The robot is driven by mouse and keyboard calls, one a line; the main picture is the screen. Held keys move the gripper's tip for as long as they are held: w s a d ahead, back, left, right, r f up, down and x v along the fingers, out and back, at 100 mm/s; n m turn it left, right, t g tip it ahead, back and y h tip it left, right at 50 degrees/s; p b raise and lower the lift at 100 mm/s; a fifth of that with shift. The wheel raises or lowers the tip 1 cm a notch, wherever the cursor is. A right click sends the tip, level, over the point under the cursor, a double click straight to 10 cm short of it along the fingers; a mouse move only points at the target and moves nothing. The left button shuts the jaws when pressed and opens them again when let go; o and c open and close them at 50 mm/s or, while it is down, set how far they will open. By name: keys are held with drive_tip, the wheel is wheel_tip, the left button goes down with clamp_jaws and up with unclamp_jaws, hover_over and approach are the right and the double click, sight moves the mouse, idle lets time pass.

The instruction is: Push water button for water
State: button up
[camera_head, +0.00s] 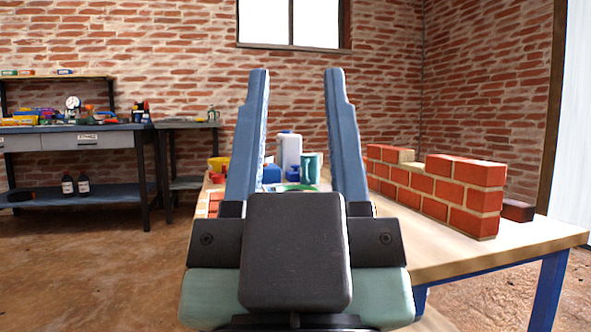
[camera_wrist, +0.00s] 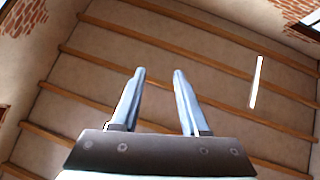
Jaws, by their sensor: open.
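My gripper (camera_head: 296,70) is open and empty, its two blue fingers pointing up in front of the head camera. In the wrist view my gripper (camera_wrist: 159,71) is set against the ceiling, with nothing between the fingers. Beyond the fingers in the head view, a white cylindrical container (camera_head: 289,150) stands on the wooden table (camera_head: 450,258) among small items. I cannot tell whether it is a water dispenser, and I cannot make out a water button. My gripper hides part of the tabletop.
A partly built brick wall (camera_head: 437,190) stands on the table's right side. A teal mug (camera_head: 311,167) and a blue item (camera_head: 271,174) are near the white container. A cluttered workbench (camera_head: 80,133) stands at the left. Open brown floor (camera_head: 90,270) lies in front of it.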

clamp_jaws()
idle(1.2)
